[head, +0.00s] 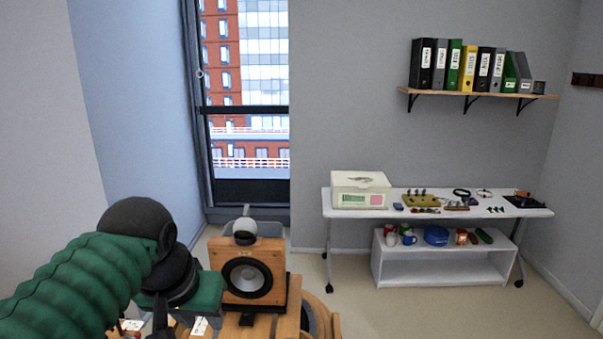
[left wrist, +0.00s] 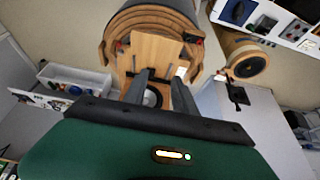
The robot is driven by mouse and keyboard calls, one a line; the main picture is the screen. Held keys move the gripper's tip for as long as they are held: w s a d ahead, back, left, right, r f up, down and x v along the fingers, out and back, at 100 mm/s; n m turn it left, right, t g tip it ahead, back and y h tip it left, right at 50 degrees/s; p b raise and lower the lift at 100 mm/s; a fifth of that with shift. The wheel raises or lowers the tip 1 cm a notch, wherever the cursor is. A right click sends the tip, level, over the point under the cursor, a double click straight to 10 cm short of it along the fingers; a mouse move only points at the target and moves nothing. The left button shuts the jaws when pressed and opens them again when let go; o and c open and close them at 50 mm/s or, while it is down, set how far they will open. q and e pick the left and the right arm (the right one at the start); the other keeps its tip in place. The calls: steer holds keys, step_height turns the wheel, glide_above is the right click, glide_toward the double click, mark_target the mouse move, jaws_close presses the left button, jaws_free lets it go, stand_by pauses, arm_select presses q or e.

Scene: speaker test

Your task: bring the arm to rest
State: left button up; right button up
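My left arm comes in from the left in the head view, in a ribbed green sleeve with dark joints. Its gripper is at the bottom edge there, partly cut off, left of the wooden speaker (head: 250,273). In the left wrist view my left gripper (left wrist: 160,76) has its two grey fingers apart, with nothing seen held between them. A wooden piece with a dark round cone (left wrist: 152,96) shows behind and between the fingers. My right gripper is in neither view.
The speaker stands on a wooden work surface close in front. A white table (head: 337,205) with a box (head: 360,188) and small parts stands at the far wall, above a low white shelf (head: 440,275). A binder shelf (head: 440,93) hangs above. Floor lies clear between.

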arm_select(q)
step_height(320, 180, down, 22)
steer(key=s+a+g+b, duration=0.2)
steer(key=s, duration=0.1)
steer(key=s+a+f, duration=0.1)
steer(key=s+f, duration=0.7)
steer(key=f, duration=0.5)
steer(key=shift+s+a+b, duration=0.4)
steer(key=shift+b, duration=0.05)
steer(key=shift+w+f, duration=0.1)
steer(key=shift+w, duration=0.05)
